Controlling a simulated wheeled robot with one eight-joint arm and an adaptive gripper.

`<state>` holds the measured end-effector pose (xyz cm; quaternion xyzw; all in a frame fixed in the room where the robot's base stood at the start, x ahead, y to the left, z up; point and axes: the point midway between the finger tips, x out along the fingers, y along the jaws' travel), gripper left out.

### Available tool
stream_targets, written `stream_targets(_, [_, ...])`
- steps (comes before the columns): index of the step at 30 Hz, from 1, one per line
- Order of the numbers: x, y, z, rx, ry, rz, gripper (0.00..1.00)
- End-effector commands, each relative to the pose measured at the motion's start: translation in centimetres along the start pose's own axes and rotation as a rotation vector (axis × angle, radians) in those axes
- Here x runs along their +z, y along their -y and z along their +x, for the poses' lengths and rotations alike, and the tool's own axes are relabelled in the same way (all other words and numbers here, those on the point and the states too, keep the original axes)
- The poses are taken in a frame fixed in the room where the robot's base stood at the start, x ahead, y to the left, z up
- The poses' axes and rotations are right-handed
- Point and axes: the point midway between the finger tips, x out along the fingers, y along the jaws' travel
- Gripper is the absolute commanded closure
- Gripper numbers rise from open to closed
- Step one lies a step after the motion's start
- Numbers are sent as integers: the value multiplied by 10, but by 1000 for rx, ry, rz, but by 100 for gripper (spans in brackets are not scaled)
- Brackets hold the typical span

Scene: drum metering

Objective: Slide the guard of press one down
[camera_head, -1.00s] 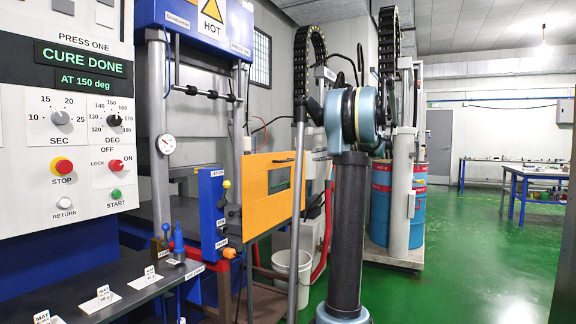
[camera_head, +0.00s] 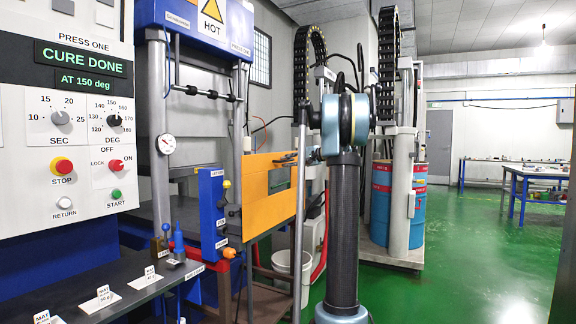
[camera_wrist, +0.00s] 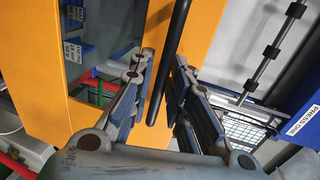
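The guard of press one is an orange panel (camera_head: 262,212) with a window cut in it, upright at the front of the press in the head view. In the wrist view its orange face (camera_wrist: 118,22) fills the left and middle. A black handle bar (camera_wrist: 170,52) stands out from it. My gripper (camera_wrist: 163,60) is open, with one finger on each side of the bar. A gap shows beside the bar, so the fingers do not look closed on it.
The blue press (camera_head: 195,22) with a HOT sign rises behind the guard. A blue post (camera_head: 213,215) stands left of the guard, and the control panel (camera_head: 62,150) reads CURE DONE. A white bucket (camera_head: 283,265) is below. Green floor (camera_head: 460,270) is clear on the right.

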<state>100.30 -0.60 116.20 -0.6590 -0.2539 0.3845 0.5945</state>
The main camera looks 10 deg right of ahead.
Motion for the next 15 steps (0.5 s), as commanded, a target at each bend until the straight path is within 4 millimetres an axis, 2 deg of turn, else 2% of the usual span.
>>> stream_targets(11, [0, 0, 6, 0, 0, 0, 83])
stream_targets(13, [0, 0, 6, 0, 0, 0, 96])
stream_targets(15, [0, 0, 6, 0, 0, 0, 100])
